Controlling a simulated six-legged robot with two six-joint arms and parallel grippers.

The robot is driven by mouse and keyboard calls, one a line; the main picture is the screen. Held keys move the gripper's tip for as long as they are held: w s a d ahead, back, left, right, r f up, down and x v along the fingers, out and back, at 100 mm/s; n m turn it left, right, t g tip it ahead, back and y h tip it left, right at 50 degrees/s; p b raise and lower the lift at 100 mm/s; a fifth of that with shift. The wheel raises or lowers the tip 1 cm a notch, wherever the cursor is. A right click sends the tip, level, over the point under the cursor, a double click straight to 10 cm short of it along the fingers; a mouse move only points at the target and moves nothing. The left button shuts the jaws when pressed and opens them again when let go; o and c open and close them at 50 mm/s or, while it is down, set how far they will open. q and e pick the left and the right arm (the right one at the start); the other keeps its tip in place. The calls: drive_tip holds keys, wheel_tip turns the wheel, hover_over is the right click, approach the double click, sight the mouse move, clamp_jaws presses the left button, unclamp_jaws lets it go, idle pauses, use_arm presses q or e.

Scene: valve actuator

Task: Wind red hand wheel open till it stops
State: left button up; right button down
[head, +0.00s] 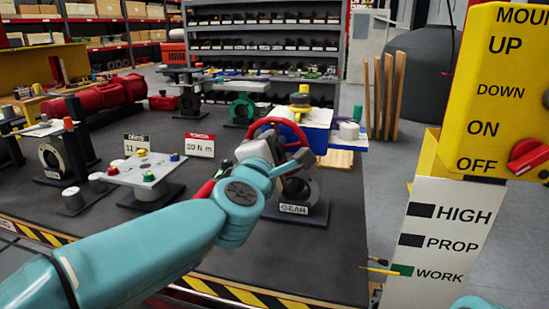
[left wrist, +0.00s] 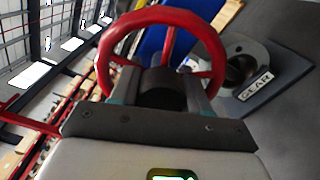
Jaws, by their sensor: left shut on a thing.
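The red hand wheel (head: 276,126) is on the valve actuator labelled GEAR at the middle of the bench, and my left arm partly covers it in the head view. In the left wrist view the red hand wheel (left wrist: 205,32) fills the upper middle, with its spokes and rim showing. My left gripper (head: 262,150) is at the near side of the wheel. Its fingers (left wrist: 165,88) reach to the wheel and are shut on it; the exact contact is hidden. The GEAR label (head: 294,209) stands on the base below.
A plate with coloured knobs (head: 146,169) stands left of the actuator. Signs reading TORQUE (head: 200,145) and another stand behind it. A yellow switch panel (head: 495,90) is at the right. A red actuator (head: 105,95) lies at the back left. The front bench area is fairly clear.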

use_arm(q)
drive_tip(key=n+b, duration=0.2)
drive_tip(key=n, duration=0.4)
drive_tip(key=shift+f+b, duration=0.1)
drive_tip(key=shift+b, duration=0.3)
drive_tip(key=shift+n, duration=0.7)
drive_tip(key=shift+f, duration=0.2)
drive_tip(key=o, duration=0.7)
drive_tip(key=shift+o, duration=0.2)
drive_tip(key=shift+w+a, duration=0.1)
drive_tip(key=shift+s+r+b, duration=0.1)
drive_tip(key=shift+s+b, duration=0.15)
drive_tip(key=shift+b, duration=0.05)
drive_tip(key=v, duration=1.6)
drive_tip(key=shift+b, duration=0.45)
